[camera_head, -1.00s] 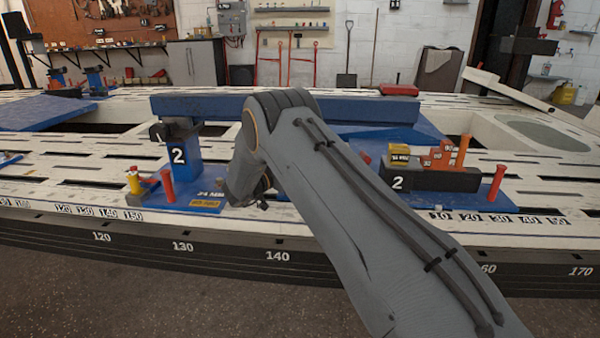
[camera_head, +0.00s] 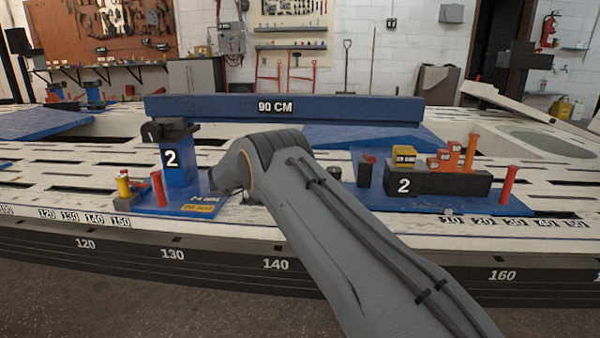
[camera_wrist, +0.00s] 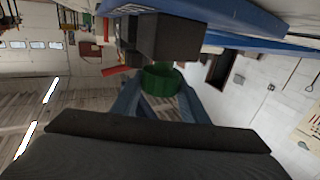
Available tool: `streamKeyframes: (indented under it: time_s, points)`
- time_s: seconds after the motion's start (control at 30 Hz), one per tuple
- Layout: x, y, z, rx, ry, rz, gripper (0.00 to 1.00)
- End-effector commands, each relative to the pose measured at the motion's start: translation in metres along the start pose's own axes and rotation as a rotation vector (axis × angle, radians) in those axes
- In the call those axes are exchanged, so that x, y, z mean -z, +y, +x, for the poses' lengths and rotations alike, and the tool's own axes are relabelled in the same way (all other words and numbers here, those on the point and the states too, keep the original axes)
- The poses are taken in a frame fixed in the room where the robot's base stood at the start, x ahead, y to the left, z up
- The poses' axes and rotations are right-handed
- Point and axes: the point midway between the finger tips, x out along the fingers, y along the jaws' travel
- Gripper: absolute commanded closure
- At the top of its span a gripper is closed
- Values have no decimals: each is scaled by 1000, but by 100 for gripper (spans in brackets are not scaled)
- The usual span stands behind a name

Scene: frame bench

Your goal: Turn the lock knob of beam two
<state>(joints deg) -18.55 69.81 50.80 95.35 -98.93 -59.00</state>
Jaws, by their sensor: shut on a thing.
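The blue beam (camera_head: 355,109), labelled 90 CM, spans the bench. The knob sits close below a dark block (camera_wrist: 172,38), with the blue beam's underside (camera_wrist: 240,14) beyond. In the head view my arm's link hides the gripper and the green knob.
Orange stepped blocks (camera_head: 446,156) and a yellow block (camera_head: 404,155) lie on the right stand. The slotted white bench surrounds them.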

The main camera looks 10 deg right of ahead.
Motion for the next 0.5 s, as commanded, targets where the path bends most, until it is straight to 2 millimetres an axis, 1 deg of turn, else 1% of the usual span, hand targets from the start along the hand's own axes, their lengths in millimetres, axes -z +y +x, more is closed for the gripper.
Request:
streamKeyframes:
  time_s: [0.3, 0.33, 0.4, 0.43, 0.5]
  points:
    - [2, -2, 0, 4, 1, 4, 82]
    - [2, -2, 0, 4, 1, 4, 57]
    - [2, -1, 0, 4, 1, 4, 45]
    - [2, -1, 0, 3, 1, 3, 41]
    - [2, -1, 0, 2, 1, 3, 41]
